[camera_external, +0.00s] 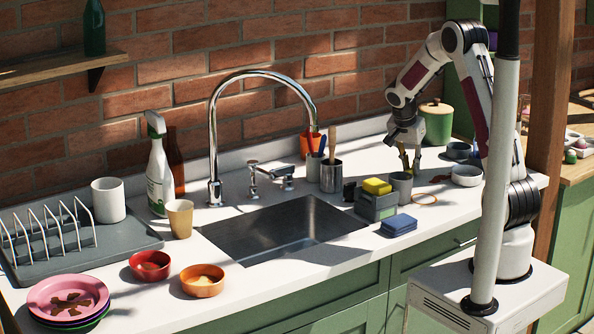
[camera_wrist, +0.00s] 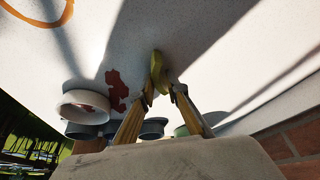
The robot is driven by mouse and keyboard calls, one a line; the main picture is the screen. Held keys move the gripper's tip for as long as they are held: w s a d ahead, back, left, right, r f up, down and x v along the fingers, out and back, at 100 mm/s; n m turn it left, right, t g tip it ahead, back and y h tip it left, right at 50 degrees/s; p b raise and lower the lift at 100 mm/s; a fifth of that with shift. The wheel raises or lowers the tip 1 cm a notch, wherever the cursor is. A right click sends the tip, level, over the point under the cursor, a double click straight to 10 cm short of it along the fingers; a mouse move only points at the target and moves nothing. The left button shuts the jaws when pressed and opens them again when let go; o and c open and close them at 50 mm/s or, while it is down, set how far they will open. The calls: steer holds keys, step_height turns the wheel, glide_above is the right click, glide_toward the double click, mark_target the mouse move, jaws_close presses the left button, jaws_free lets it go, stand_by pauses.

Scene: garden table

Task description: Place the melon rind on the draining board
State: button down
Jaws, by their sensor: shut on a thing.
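My gripper (camera_external: 410,163) is on the right side of the counter, pointing down behind a grey cup. In the wrist view, its two fingers (camera_wrist: 160,93) are shut on a curved yellow-green piece, the melon rind (camera_wrist: 156,68). The rind sticks out past the fingertips. In the external view I cannot clearly make out the rind between the fingers. Its exact height above the counter is unclear. The grey draining board (camera_external: 110,248) lies at the far left of the counter, with a wire plate rack (camera_external: 45,235) and a white mug (camera_external: 108,200) on it.
The sink (camera_external: 285,230) and tall tap (camera_external: 213,130) lie between my gripper and the board. A grey cup (camera_external: 401,188), sponge caddy (camera_external: 376,206) and utensil pot (camera_external: 331,177) stand nearby. A spray bottle (camera_external: 158,175) and tan cup (camera_external: 180,218) stand beside the board. The board's front is bare.

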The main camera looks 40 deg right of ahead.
mark_target(410, 167)
steer(key=shift+r, duration=0.1)
step_height(410, 167, up, 10)
stand_by(0.6)
stand_by(0.9)
steer(key=s+a+f+n+t+y, duration=0.1)
steer(key=a+n, duration=0.4)
steer(key=a, duration=0.4)
steer(key=a+f+n+t+y, duration=0.1)
steer(key=a+n, duration=0.4)
steer(key=a, duration=0.4)
steer(key=shift+s+a+f+t+y, duration=0.2)
steer(key=shift+s+f+t+y, duration=0.1)
steer(key=shift+s+f+y, duration=0.1)
